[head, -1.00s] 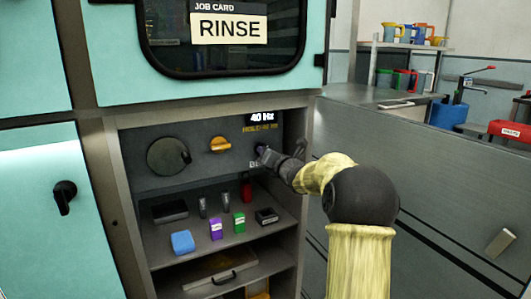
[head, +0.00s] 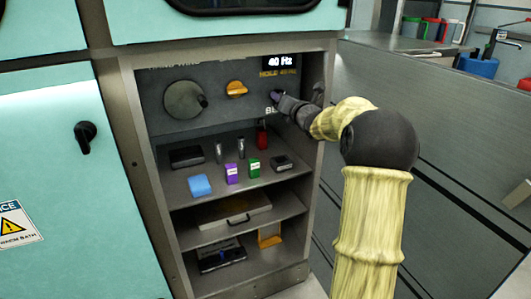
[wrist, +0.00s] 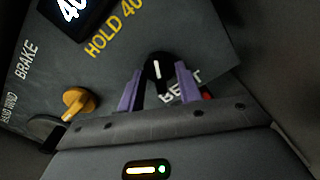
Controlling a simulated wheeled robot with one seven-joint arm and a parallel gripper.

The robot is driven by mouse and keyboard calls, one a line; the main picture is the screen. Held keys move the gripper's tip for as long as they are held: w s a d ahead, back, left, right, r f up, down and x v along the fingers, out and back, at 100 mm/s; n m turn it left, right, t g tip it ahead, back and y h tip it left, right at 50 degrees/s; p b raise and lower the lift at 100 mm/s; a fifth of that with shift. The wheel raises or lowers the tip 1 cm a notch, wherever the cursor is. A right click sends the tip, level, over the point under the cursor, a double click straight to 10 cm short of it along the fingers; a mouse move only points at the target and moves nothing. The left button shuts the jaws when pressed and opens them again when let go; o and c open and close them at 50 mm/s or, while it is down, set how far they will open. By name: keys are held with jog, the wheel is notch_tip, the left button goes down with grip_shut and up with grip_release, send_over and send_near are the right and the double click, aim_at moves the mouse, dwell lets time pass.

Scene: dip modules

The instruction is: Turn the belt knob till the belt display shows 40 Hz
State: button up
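The belt display (head: 280,62) reads 40 Hz, with yellow text reading HOLD 40 Hz below it. Part of the display (wrist: 70,8) also shows in the wrist view. The belt knob (wrist: 157,70) is black and round with a white pointer mark, above the BELT label (wrist: 181,92). My gripper (wrist: 160,72) has its two purple fingers on either side of the knob, shut on it. In the head view my gripper (head: 277,97) is at the panel's right side and largely hides the knob.
A yellow-orange knob (head: 236,89) and a large grey disc (head: 184,100) with a handle are left on the panel. The cabinet's right wall (head: 318,150) is close to my arm. Below, a shelf (head: 215,198) holds several small items.

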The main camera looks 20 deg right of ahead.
jog(key=s+n+p, duration=0.5)
jog(key=s+n, duration=1.2)
jog(key=n, duration=0.6)
jog(key=s+a+f+n+g+y, duration=0.3)
jog(key=a+f+g, duration=0.1)
jog(key=a, duration=0.4)
jog(key=s+a+f+n+g+y, duration=0.2)
jog(key=s+a+f+n+g, duration=0.1)
jog(key=a+f, duration=0.4)
jog(key=shift+s+a+n+g+y, duration=0.15)
jog(key=shift+a+n+g+y, duration=0.3)
jog(key=shift+a+g, duration=0.7)
jog(key=shift+a+f, duration=0.1)
jog(key=shift+a, duration=0.05)
dwell(0.3)
